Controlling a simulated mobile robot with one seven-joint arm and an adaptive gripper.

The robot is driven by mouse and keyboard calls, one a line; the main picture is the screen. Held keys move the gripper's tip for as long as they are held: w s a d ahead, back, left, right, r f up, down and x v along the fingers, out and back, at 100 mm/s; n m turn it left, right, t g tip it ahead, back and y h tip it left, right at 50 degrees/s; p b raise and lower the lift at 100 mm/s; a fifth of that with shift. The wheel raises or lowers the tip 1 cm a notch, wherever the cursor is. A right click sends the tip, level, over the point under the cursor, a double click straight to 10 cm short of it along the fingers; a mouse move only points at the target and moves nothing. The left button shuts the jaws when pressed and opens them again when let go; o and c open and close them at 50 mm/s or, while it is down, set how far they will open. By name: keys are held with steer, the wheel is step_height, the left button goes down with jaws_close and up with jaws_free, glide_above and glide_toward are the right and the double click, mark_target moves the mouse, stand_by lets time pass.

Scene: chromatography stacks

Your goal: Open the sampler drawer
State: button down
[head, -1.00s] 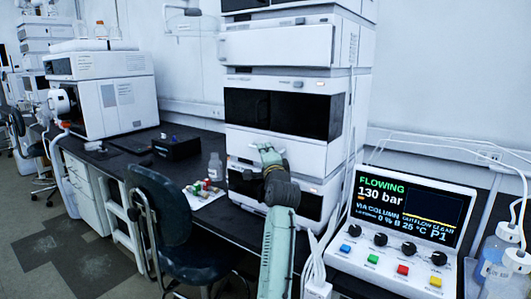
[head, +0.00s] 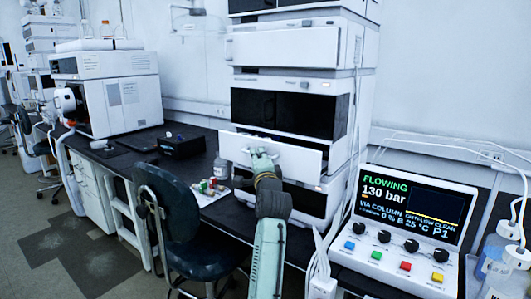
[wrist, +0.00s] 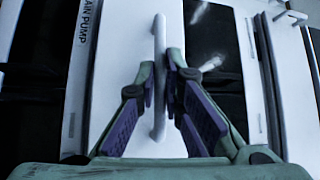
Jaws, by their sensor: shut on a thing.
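The sampler drawer (head: 300,158) is a white front panel in the middle of the tall instrument stack. It stands out from the stack, with a dark gap showing behind it. My gripper (head: 260,152) is in front of the panel, shut on its handle. In the wrist view the light bar handle (wrist: 159,80) runs between the two green fingers with purple pads, my gripper (wrist: 160,78). The white drawer front (wrist: 120,60) lies behind them. The inside of the drawer is hidden from both views.
A dark chair (head: 175,205) stands close left of my arm. A tray of small vials (head: 208,190) and a bottle (head: 221,168) are on the bench left of the stack. A control box (head: 410,230) reading FLOWING, 130 bar, stands on the right, with cables beside it.

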steer(key=s+a, duration=0.9)
steer(key=s, duration=0.4)
steer(key=shift+a, duration=0.15)
steer(key=c, duration=1.7)
jaws_free()
steer(key=v, duration=1.2)
steer(key=shift+r, duration=0.1)
